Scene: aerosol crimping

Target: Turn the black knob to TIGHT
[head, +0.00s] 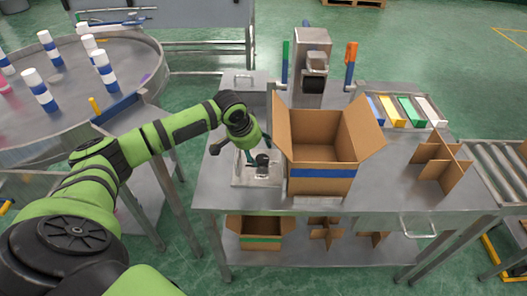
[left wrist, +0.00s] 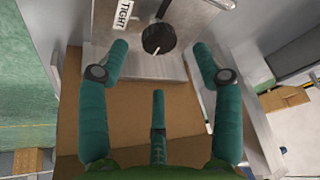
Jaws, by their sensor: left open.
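The black knob (head: 263,159) sits on a small metal plate (head: 240,182) on the bench, left of the open cardboard box. In the left wrist view the knob (left wrist: 158,38) is round, with a white mark near its lower edge. A white label reading TIGHT (left wrist: 124,15) is at its upper left. My left gripper (head: 250,160) is above and beside the knob. In the left wrist view its teal fingers (left wrist: 160,62) are spread, two on the sides and one in the middle below the knob. They hold nothing. My right gripper is not in view.
An open cardboard box (head: 322,150) with a blue band stands close to the right of the knob. A press-like machine (head: 312,65) stands behind it. A round metal table (head: 125,68) with several striped cans is at the left. A cardboard divider (head: 440,160) stands at the right.

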